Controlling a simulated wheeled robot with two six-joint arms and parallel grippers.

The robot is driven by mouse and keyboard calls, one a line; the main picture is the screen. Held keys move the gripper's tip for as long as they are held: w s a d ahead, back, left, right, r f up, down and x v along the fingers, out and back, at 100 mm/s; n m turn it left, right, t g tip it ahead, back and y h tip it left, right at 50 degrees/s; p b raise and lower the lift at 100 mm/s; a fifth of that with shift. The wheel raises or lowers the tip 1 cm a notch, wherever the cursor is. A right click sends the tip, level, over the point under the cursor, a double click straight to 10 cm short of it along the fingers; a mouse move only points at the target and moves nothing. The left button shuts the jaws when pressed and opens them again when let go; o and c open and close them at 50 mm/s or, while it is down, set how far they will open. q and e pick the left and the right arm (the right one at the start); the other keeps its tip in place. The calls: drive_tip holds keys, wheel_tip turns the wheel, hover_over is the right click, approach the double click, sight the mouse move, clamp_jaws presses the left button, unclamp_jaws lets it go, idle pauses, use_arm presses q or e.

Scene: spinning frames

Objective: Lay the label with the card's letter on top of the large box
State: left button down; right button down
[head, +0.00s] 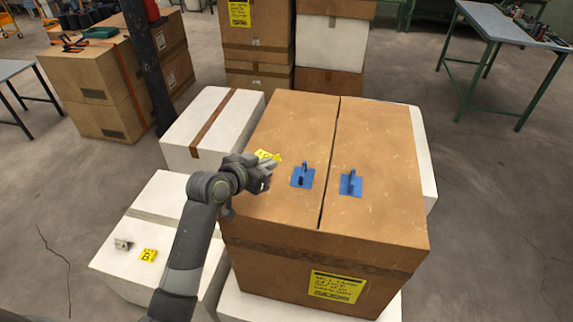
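The large brown cardboard box (385,150) stands in the middle, its top facing up with a dark seam across it. My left gripper (268,170) is over the left part of that top. A yellow label (267,155) with dark marks shows right by its fingers; its letter is partly hidden, and I cannot tell whether it is gripped or lies on the box. Another yellow label (148,254), its letter looking like a B, lies on the low white box at left. A yellow card (337,286) with small, unreadable writing is on the large box's front. My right gripper is not in view.
Two blue plates with upright handles, one left (302,176) and one right (350,184), stand on the large box's top. A small metal piece (123,244) lies on the low white box (165,200). Stacked boxes (330,45) stand behind; a table (510,24) is at upper right.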

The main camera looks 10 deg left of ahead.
use_arm(q)
drive_tip(key=shift+s+f, duration=0.1)
drive_tip(key=shift+f, duration=0.55)
drive_tip(key=f, duration=0.4)
drive_tip(key=shift+w+p, duration=0.2)
drive_tip(key=shift+p, duration=0.1)
drive_tip(key=shift+f, duration=0.25)
drive_tip(key=shift+f, duration=0.2)
drive_tip(key=c, duration=1.6)
unclamp_jaws()
drive_tip(key=shift+r, duration=0.15)
